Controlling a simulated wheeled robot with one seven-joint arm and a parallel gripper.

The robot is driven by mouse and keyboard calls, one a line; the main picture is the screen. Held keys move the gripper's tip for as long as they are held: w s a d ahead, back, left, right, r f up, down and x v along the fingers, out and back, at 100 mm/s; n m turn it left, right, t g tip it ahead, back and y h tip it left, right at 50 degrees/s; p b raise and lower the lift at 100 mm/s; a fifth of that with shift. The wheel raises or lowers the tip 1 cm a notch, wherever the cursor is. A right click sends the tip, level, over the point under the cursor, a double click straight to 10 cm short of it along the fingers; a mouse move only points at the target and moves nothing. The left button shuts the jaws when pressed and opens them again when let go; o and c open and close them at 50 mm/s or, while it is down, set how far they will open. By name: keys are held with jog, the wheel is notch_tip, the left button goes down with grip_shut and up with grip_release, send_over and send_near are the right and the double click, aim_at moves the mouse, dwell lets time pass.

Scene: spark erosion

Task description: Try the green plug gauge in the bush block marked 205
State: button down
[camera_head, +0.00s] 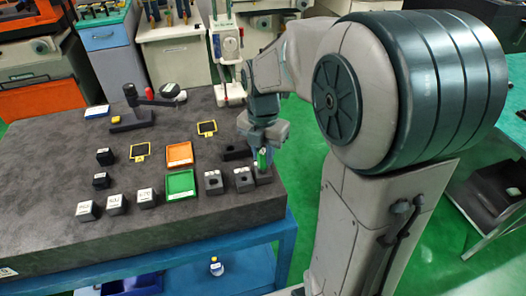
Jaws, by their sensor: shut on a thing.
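My gripper (264,146) points down near the right edge of the dark stone table. It is shut on the green plug gauge (263,159), which looks upright. The lower end of the gauge is at a dark block (264,174) below it; I cannot tell whether it is in a bore or above it. Two dark bush blocks with holes and white labels stand to the left, one close by (243,181) and one further left (213,183). The labels are too small to read, so I cannot tell which block is marked 205.
A green tray (181,195) and an orange tray (179,164) lie left of the blocks. Several labelled dark blocks (115,204) stand at the front left. A measuring stand (131,118) is at the back. The table's right edge is close to my gripper.

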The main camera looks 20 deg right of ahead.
jog(key=shift+f+b, duration=0.4)
jog(key=shift+f, duration=0.15)
dwell(0.4)
jog(key=shift+r, duration=0.15)
dwell(1.0)
jog(key=shift+r+p, duration=2)
jog(key=shift+r, duration=0.4)
